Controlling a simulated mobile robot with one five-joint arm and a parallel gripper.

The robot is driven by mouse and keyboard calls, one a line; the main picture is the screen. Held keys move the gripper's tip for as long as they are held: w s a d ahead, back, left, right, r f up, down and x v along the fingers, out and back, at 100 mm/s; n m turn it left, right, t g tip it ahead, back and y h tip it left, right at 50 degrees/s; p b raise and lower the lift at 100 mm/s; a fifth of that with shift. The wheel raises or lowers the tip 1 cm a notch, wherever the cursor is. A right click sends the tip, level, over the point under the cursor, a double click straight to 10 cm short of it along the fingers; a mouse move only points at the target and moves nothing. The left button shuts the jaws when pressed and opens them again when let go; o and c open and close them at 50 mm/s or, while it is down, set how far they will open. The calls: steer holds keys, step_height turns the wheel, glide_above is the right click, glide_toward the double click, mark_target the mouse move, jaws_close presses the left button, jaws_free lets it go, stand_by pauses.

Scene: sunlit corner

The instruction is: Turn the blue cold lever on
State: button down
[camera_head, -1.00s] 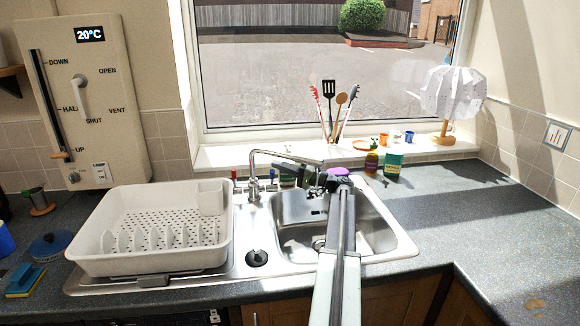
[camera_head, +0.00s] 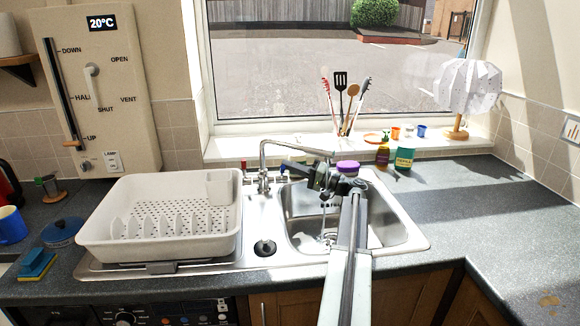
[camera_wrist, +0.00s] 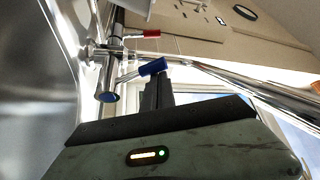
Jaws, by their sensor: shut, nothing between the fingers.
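The blue cold lever (camera_wrist: 152,67) is in the wrist view, a blue tip on a chrome stem at the side of the tap; the tip shows in the head view (camera_head: 283,168). My gripper (camera_wrist: 159,74) is shut and empty, its dark fingers right at the blue tip; I cannot tell whether they touch. In the head view my gripper (camera_head: 289,166) is beside the tap, partly under the spout. The chrome tap (camera_head: 264,165) stands behind the sink (camera_head: 408,238). A thin pale streak shows below the spout; I cannot tell if it is water.
The red lever (camera_wrist: 150,33) is on the tap's other side. A white dish rack (camera_head: 160,245) stands left of the sink. A purple-lidded jar (camera_head: 348,166) and a green container (camera_head: 404,158) stand behind it. The right worktop is mostly clear.

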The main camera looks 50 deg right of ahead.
steer(key=shift+r, duration=0.1)
steer(key=w+d+r+p, duration=0.2)
steer(key=d+r+p, duration=0.1)
steer(key=f+b+v, duration=0.1)
steer(key=b+v, duration=0.2)
steer(key=v, duration=0.7)
steer(key=shift+f+b, duration=0.35)
steer(key=shift+f, duration=0.05)
steer(key=shift+w, duration=0.15)
